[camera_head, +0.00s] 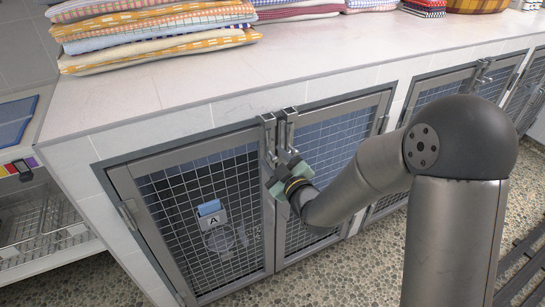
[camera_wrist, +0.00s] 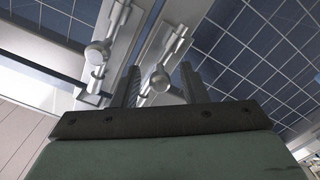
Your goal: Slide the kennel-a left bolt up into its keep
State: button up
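Kennel-a (camera_head: 195,267) has two mesh doors, the left one with a tag marked A (camera_head: 213,219). Two metal bolts stand side by side where the doors meet at the top: the left bolt (camera_head: 268,134) and the right bolt (camera_head: 289,125). My gripper (camera_head: 279,160) is just below and in front of them. In the wrist view my gripper (camera_wrist: 160,84) is open, its fingers either side of the left bolt's round knob (camera_wrist: 160,80), with gaps showing. How deep the knob sits is unclear. The right bolt's knob (camera_wrist: 98,53) lies outside the fingers.
A pale counter (camera_head: 170,92) with stacked towels (camera_head: 155,35) runs above the doors. Another kennel with its own bolts (camera_head: 482,70) is to the right. Wire baskets (camera_head: 40,225) stand at the left.

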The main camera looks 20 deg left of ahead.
aim_at(269, 142)
jog(key=shift+x, duration=0.8)
grip_shut()
jog(key=shift+r, duration=1.85)
grip_release()
jog(key=shift+s+d, duration=0.1)
